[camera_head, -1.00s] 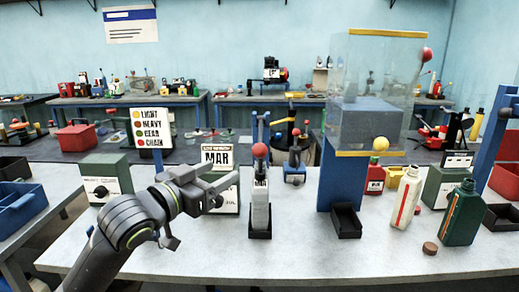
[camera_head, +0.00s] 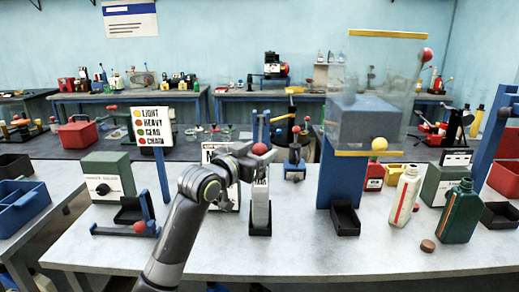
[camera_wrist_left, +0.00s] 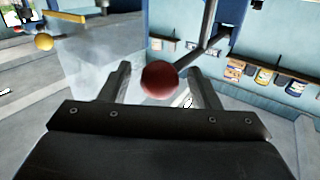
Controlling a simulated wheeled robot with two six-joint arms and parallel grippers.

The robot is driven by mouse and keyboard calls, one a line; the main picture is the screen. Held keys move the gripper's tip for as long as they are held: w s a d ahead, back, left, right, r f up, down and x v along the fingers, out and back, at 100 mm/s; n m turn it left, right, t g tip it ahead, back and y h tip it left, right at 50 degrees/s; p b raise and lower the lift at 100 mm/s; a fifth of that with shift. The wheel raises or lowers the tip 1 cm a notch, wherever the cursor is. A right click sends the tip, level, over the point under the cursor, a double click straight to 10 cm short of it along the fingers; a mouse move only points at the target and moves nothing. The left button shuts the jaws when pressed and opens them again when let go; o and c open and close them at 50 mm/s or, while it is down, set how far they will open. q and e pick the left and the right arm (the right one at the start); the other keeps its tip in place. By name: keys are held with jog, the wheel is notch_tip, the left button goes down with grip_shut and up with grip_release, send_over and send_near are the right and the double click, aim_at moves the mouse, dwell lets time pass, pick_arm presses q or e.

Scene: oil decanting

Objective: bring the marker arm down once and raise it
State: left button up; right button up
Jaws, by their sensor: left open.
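The marker arm ends in a red ball (camera_head: 259,149), on a blue post (camera_head: 260,128). A grey-white bottle (camera_head: 261,205) stands upright below the ball, in a black holder (camera_head: 260,230). My left gripper (camera_head: 250,160) is at the ball's left side, above the bottle. In the left wrist view the red ball (camera_wrist_left: 160,80) appears between the two spread fingers of the left gripper (camera_wrist_left: 162,88); I cannot tell whether they touch it. A white card (camera_head: 214,152) behind is mostly hidden by my arm. My right gripper is not in view.
A blue stand with a clear tank (camera_head: 375,75) and black tray (camera_head: 345,218) is to the right. A white bottle (camera_head: 404,195) and green bottle (camera_head: 460,212) stand farther right, near a brown cap (camera_head: 428,245). A labelled sign (camera_head: 155,127) is left.

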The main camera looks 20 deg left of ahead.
pick_arm(q)
jog(key=shift+w+d, duration=0.1)
jog(key=shift+w, duration=0.2)
jog(key=shift+c, duration=0.3)
